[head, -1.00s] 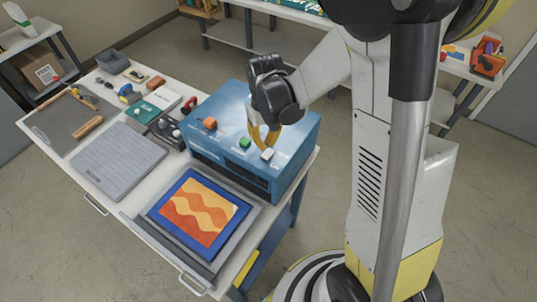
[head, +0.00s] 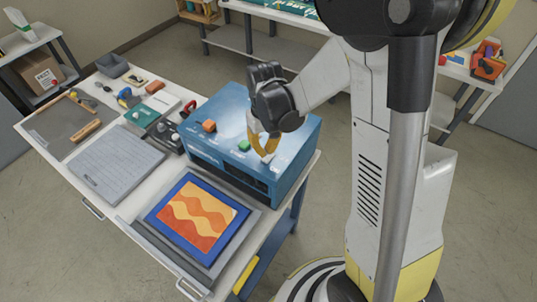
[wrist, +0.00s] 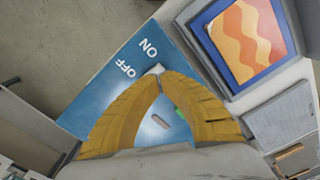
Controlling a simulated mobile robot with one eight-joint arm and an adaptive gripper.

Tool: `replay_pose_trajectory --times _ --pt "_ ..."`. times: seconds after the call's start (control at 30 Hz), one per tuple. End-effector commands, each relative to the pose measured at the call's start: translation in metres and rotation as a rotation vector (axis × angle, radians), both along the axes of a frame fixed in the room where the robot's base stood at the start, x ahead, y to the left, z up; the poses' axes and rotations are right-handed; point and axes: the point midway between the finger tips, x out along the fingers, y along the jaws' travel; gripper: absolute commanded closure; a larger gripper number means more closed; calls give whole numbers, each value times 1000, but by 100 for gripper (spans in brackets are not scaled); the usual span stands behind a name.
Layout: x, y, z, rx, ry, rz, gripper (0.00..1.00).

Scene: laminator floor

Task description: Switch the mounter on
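The mounter is a blue box (head: 225,125) on the table, with an orange control (head: 208,126) and a green one (head: 243,145) on top. Its white switch (head: 267,157) is near the right front corner. In the wrist view the switch (wrist: 156,69) shows at my fingertips, beside the printed words ON and OFF. My gripper (head: 266,152) points down at the switch, its yellow fingers shut with the tips together in the wrist view (wrist: 158,77). The tips partly hide the switch. I cannot tell whether it is pinched or only touched, or which way it is set.
A framed orange wave picture (head: 198,215) lies in front of the mounter. A grey mat (head: 112,160), a dark tray (head: 112,65) and several small tools are to the left. A shelf (head: 235,38) stands behind.

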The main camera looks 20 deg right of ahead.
Motion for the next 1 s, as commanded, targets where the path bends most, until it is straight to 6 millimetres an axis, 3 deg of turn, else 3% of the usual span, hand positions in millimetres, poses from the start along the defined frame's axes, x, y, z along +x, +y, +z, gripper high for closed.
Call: replay_pose_trajectory --times 1.0 --pt "0 0 -6 0 0 0 100"
